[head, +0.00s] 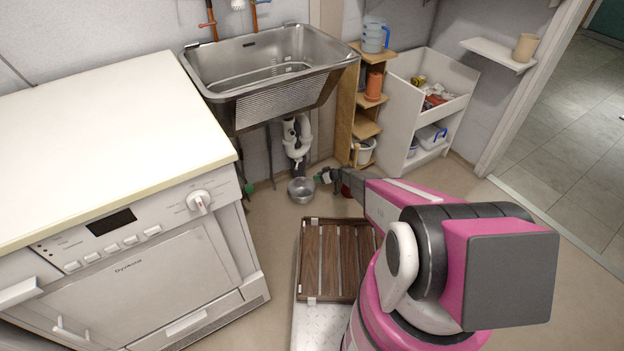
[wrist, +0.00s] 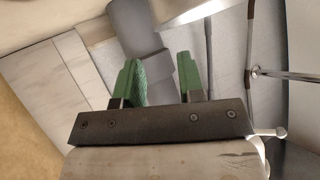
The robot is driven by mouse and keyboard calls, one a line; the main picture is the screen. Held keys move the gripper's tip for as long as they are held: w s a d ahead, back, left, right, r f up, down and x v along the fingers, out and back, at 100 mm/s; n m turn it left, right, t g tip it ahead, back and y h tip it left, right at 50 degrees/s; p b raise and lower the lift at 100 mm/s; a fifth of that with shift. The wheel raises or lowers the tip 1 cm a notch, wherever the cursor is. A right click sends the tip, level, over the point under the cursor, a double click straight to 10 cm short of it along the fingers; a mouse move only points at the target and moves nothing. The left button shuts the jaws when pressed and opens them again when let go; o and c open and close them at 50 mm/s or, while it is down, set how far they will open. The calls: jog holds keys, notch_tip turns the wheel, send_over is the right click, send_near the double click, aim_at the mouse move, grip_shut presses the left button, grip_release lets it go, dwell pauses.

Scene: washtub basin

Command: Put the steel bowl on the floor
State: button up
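The steel bowl (head: 301,190) is a small round shiny bowl. It appears to rest upright on the floor (head: 272,212) below the sink, near the white drain pipe. My gripper (head: 322,176) is low beside the bowl, just to its right and slightly behind it in the picture. In the wrist view my gripper (wrist: 160,76) has its two green fingers apart with nothing held between them. The bowl is not recognisable in the wrist view. I cannot tell whether a finger touches the bowl.
A steel sink (head: 268,65) overhangs the bowl, with a white drain pipe (head: 296,135) close behind it. A slatted wooden rack (head: 338,260) lies in front. A washing machine (head: 150,265) stands left; wooden shelves (head: 367,128) and a white cabinet (head: 402,125) stand right.

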jog(key=s+d+r+m+g+h, duration=0.1)
jog(key=s+d+r+m+h, duration=0.2)
jog(key=s+d+r, duration=0.3)
jog(key=s+d+r+m+g+h, duration=0.2)
jog(key=s+d+r+m+h, duration=0.2)
jog(key=s+r, duration=1.3)
jog(key=s+d+r+m+g+h, duration=0.1)
jog(key=s+d+r+m+h, duration=0.2)
jog(key=s+d+r, duration=0.6)
jog(key=s+r, duration=0.3)
jog(key=r, duration=1)
jog(key=shift+r+m+g+h, duration=0.2)
jog(key=shift+m+g+h, duration=0.1)
jog(key=shift+m+h, duration=0.1)
